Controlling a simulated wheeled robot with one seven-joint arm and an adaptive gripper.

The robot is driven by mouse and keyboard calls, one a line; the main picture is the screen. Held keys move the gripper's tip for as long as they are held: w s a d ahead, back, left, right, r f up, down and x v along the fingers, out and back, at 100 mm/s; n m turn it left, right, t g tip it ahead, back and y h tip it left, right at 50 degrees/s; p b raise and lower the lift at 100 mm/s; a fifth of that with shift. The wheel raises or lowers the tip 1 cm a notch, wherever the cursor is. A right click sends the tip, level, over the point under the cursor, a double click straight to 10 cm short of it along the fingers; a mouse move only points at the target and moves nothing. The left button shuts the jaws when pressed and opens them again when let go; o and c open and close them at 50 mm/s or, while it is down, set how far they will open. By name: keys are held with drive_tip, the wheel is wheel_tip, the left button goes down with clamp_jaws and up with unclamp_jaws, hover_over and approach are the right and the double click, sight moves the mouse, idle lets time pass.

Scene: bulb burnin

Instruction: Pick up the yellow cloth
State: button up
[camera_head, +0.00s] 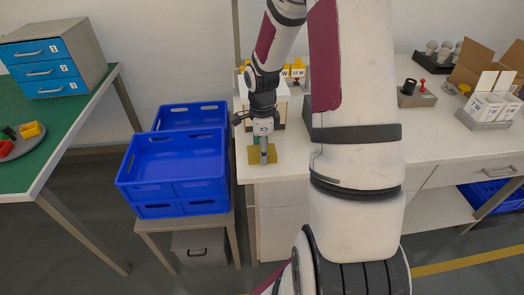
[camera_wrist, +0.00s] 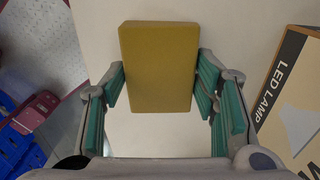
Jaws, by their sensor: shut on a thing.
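The yellow cloth (camera_wrist: 157,65) shows in the wrist view as a flat, thick rectangular block between the two green-padded fingers. My gripper (camera_wrist: 160,95) is shut on it, one pad against each long side. In the head view the yellow cloth (camera_head: 255,156) is at the left front corner of the white bench, under my gripper (camera_head: 264,158), which hides its middle. I cannot tell whether the cloth touches the bench top or is just above it.
Blue crates (camera_head: 172,172) stand on a low stand left of the white bench (camera_head: 285,172). An LED lamp box (camera_wrist: 295,105) lies close to the right of my gripper. A green table (camera_head: 70,130) with blue drawers (camera_head: 50,70) is at far left. Small boxes (camera_head: 488,106) are at right.

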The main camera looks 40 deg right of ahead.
drive_tip(key=shift+r, duration=0.5)
drive_tip(key=r, duration=0.2)
drive_tip(key=shift+s+a+r, duration=0.15)
drive_tip(key=shift+s+r, duration=0.2)
drive_tip(key=shift+s, duration=0.05)
drive_tip(key=s+a+r, duration=0.1)
drive_tip(key=s+a, duration=0.3)
drive_tip(key=s, duration=1)
drive_tip(key=shift+s, duration=0.3)
drive_tip(key=shift+r, duration=0.1)
